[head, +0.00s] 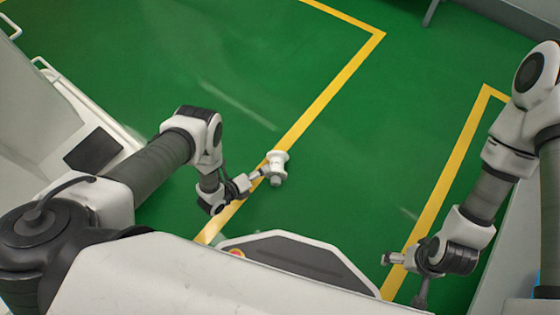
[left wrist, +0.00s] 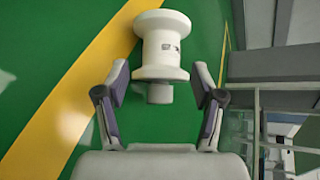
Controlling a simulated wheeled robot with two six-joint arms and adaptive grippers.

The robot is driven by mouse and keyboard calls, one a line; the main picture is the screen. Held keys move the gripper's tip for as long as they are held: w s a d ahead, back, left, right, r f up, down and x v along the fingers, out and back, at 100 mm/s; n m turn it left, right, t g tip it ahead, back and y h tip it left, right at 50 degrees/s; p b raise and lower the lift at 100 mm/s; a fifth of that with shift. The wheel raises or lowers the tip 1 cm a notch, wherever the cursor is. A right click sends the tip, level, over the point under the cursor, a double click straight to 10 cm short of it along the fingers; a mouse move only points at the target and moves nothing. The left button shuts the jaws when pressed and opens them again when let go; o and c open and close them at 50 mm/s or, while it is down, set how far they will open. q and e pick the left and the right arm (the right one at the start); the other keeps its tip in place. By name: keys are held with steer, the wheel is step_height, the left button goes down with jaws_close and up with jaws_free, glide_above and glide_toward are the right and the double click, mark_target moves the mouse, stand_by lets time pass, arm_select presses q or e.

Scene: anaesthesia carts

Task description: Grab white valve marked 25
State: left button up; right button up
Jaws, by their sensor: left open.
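The white valve (head: 277,165) is a spool-shaped piece with wide flanges and a narrower grey-white end. In the head view it shows at the tip of my left gripper (head: 260,174), against the green floor. The left wrist view shows the valve (left wrist: 162,50) ahead, with small dark marking too blurred to read. There my left gripper (left wrist: 160,92) is open, its fingers on either side of the valve's narrow end, with gaps visible. What supports the valve is hidden. My right gripper (head: 390,259) is far to the right, away from the valve; its jaws are too small to judge.
Yellow lines (head: 335,95) mark the green floor, which is broadly clear. A white cart-like unit with a rail (head: 72,88) stands at the left. Grey furniture (head: 510,20) borders the upper right. The left wrist view shows grey structures (left wrist: 275,65) at right.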

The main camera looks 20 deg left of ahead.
mark_target(271, 165)
arm_select(q)
steer(key=b+x, duration=0.4)
steer(key=x, duration=0.2)
steer(key=shift+w+d+f, duration=0.15)
steer(key=shift+w+f, duration=0.15)
steer(key=shift+w+d, duration=0.1)
steer(key=shift+w, duration=0.15)
steer(key=shift+r, duration=0.2)
steer(key=shift+c, duration=0.2)
steer(key=c, duration=1.1)
steer(key=shift+s, duration=0.1)
